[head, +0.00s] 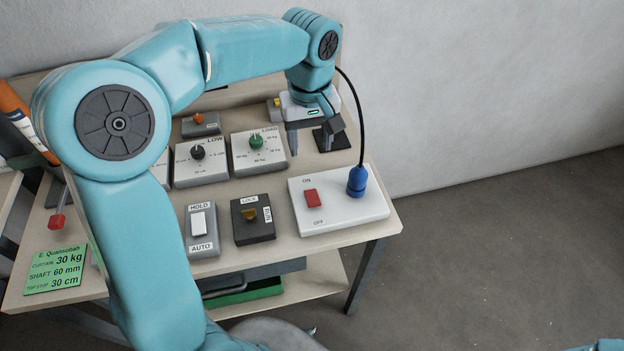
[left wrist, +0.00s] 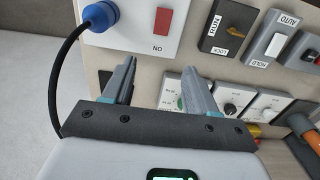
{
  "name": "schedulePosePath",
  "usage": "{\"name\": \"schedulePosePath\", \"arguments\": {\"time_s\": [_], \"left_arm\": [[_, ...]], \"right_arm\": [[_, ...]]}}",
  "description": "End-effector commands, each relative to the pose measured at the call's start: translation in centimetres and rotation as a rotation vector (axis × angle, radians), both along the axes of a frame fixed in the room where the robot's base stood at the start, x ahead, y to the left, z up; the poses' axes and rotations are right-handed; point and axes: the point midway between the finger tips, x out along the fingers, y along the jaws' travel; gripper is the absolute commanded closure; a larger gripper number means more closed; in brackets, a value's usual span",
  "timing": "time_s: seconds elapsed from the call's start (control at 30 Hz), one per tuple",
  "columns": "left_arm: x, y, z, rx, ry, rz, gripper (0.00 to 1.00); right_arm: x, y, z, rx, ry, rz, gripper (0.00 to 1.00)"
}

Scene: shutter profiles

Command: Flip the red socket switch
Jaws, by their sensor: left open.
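The red socket switch (head: 312,198) is a small rocker on a white socket box (head: 345,212), with ON printed behind it and OFF in front. Which side is pressed I cannot tell. A blue plug (head: 356,182) with a black cable stands at its right. My left gripper (head: 309,146) is open and empty, behind the box and apart from the switch. In the left wrist view the switch (left wrist: 163,21) lies beyond the open fingertips (left wrist: 160,72), with the blue plug (left wrist: 99,14) to its left. My right gripper is not in view.
Left of the socket box are a LOCK box (head: 253,231) with a yellow knob and a HOLD/AUTO switch box (head: 202,245). Dial boxes LOW (head: 185,172) and LOAD (head: 272,166) stand behind them. A green card (head: 56,270) lies at the front left. The black cable arcs beside my left gripper.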

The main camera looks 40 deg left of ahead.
Motion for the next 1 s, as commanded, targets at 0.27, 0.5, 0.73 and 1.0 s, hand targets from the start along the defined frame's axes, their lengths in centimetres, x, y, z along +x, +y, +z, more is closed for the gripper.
{"name": "schedulePosePath", "arguments": {"time_s": [0.27, 0.5, 0.73, 1.0], "left_arm": [[-0.4, 0.1, -6.8, -0.002, 0.007, 0.0, 0.43], [-0.2, 0.1, -11.7, -0.002, 0.004, 0.001, 0.43], [0.1, 0.1, -13.8, -0.002, 0.001, 0.001, 0.43], [0.3, 0.1, -14.0, -0.002, -0.001, 0.001, 0.43]], "right_arm": [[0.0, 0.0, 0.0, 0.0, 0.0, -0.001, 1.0], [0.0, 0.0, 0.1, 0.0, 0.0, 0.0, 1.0], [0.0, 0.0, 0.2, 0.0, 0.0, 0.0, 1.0], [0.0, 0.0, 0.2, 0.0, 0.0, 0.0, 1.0]]}}
